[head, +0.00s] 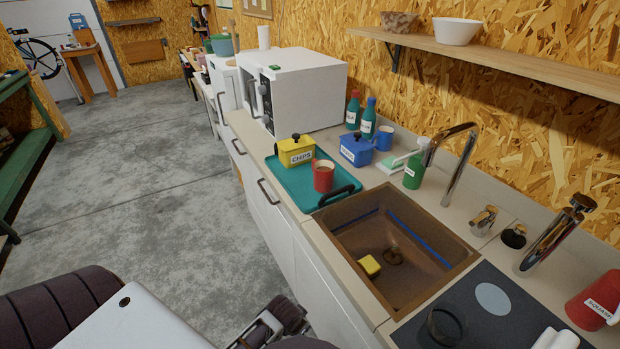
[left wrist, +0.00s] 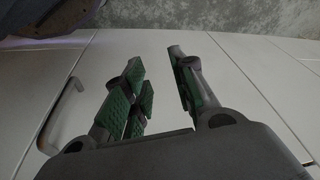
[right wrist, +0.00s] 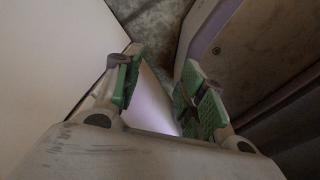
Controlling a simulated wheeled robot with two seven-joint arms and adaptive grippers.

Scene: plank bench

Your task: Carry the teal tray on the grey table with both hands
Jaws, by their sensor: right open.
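The teal tray (head: 292,182) lies on the light grey counter to the left of the sink. It has a dark handle (head: 338,196) at its near end. A yellow box labelled CHIPS (head: 296,152) and a red mug (head: 323,177) stand on it. My left gripper (left wrist: 156,62) is open and empty in the left wrist view, in front of white cabinet doors. My right gripper (right wrist: 160,63) is open and empty in the right wrist view, beside a white panel with floor beyond. Neither gripper touches the tray.
A brown sink (head: 345,225) with a yellow sponge (head: 369,265) adjoins the tray's near end. A white microwave (head: 305,90) stands behind it. A blue box (head: 356,150), blue mug (head: 384,138) and green bottle (head: 414,170) are to its right. The concrete floor (head: 150,190) is open.

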